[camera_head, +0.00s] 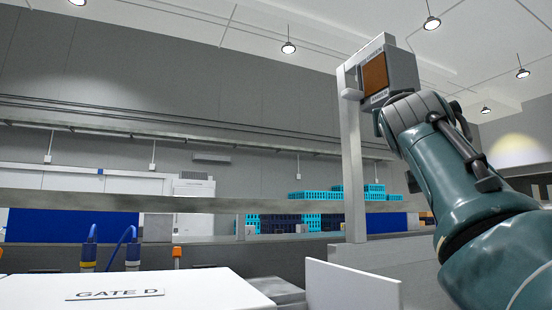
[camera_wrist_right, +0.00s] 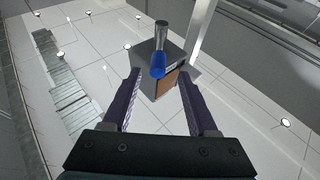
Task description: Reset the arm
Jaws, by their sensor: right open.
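My right arm (camera_head: 455,185) is teal with a dark grey wrist. It reaches up from the lower right of the head view, with its end close to a grey box with an orange-brown panel (camera_head: 375,75) on a pale post. The gripper's fingers cannot be made out there. In the right wrist view my right gripper (camera_wrist_right: 158,73) is open, its two purple fingers well apart. A metal cylinder with a blue end (camera_wrist_right: 158,65) shows between the fingertips, in front of the grey box (camera_wrist_right: 172,83). I cannot tell how far it is from them. My left gripper is out of view.
The pale post (camera_head: 352,165) and a horizontal rail (camera_head: 170,203) cross the head view. Blue crates (camera_head: 320,196) stand behind. Ceiling lamps (camera_head: 288,48) hang above.

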